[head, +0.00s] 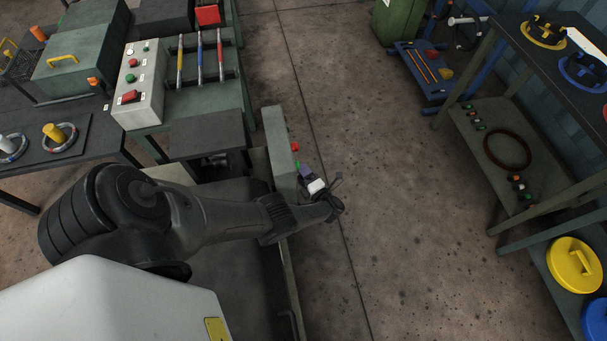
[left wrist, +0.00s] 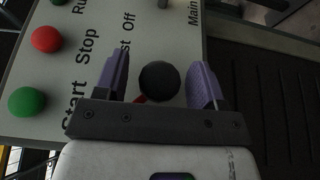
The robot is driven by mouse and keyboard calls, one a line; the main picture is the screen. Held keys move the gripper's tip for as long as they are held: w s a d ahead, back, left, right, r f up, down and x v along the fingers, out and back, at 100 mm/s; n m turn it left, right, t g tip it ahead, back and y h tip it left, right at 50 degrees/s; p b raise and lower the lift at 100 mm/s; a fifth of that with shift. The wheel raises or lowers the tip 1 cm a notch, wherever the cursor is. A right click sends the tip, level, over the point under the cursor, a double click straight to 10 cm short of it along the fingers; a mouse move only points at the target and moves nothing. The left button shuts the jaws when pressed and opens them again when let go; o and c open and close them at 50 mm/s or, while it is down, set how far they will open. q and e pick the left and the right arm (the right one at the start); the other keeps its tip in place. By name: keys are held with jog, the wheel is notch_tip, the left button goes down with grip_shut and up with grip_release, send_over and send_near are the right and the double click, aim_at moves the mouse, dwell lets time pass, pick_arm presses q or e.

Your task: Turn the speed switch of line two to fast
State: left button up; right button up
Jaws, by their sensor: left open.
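A pale panel (left wrist: 60,105) with printed labels fills much of the left wrist view. The words "Start", "Stop" and "Off" can be read, and "Main" at the upper right; a word ending in "st" is partly hidden by a finger. A round black knob (left wrist: 159,82) stands below "Off", with a bit of red at its lower left. My left gripper (left wrist: 161,60) is open, its purple fingers on either side of the knob with gaps showing. In the head view the left gripper (head: 312,180) is at the narrow panel box (head: 279,150). No line number is readable.
A green button (left wrist: 27,101) and a red button (left wrist: 46,39) sit left of the knob. In the head view, a console with colored levers (head: 201,60) stands at upper left. A shelf (head: 480,150) stands at right. Open floor (head: 420,240) lies between.

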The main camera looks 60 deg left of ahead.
pick_arm(q)
jog(key=c, duration=0.9)
jog(key=shift+d, duration=0.1)
